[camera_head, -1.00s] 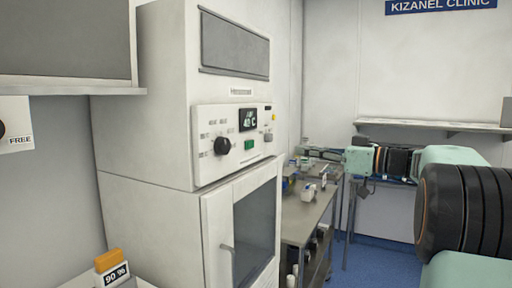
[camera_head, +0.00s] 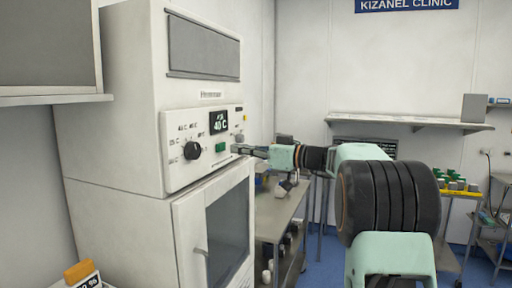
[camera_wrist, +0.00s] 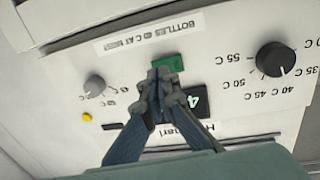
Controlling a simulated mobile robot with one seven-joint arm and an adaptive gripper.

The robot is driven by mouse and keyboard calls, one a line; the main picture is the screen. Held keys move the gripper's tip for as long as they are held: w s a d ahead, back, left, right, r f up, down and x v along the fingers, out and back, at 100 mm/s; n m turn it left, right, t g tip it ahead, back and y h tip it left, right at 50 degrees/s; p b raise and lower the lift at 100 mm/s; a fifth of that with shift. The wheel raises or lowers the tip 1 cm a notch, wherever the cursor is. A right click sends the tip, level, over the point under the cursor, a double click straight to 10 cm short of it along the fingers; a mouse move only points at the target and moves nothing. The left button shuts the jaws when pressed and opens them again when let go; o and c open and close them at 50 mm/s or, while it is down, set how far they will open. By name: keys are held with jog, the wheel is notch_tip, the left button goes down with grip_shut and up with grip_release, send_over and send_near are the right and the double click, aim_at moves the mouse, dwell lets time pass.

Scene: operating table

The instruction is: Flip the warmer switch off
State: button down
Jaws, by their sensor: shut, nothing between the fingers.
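The warmer (camera_head: 120,130) is a tall white cabinet with a control panel (camera_head: 178,172) on its front. Its green switch (camera_head: 220,147) sits below a small display reading 40 C, right of a black knob. In the wrist view, where the panel appears upside down, the green switch (camera_wrist: 168,63) lies just beyond my fingertips. My gripper (camera_head: 238,150) is shut and empty, pointing at the panel from the right. In the wrist view the closed fingertips (camera_wrist: 158,74) overlap the switch's near edge; I cannot tell whether they touch it.
A black temperature knob (camera_wrist: 276,59) and a smaller grey knob (camera_wrist: 95,86) flank the switch. The warmer's glass door (camera_head: 228,230) is below the panel. A metal table (camera_head: 283,225) with small items stands to the right, beneath my arm. A wall shelf (camera_head: 410,122) is behind.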

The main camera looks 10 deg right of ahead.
aim_at(224, 147)
jog(key=shift+x, duration=1.25)
jog(key=shift+w+a+f+b, duration=0.1)
jog(key=shift+w+f+b, duration=0.15)
jog(key=shift+b, duration=0.5)
jog(key=shift+w+r+b, duration=0.1)
jog(key=shift+r+b, duration=0.05)
jog(key=shift+b, duration=0.2)
jog(key=shift+r+p, duration=0.15)
jog(key=shift+p, duration=0.15)
jog(key=shift+a, duration=0.1)
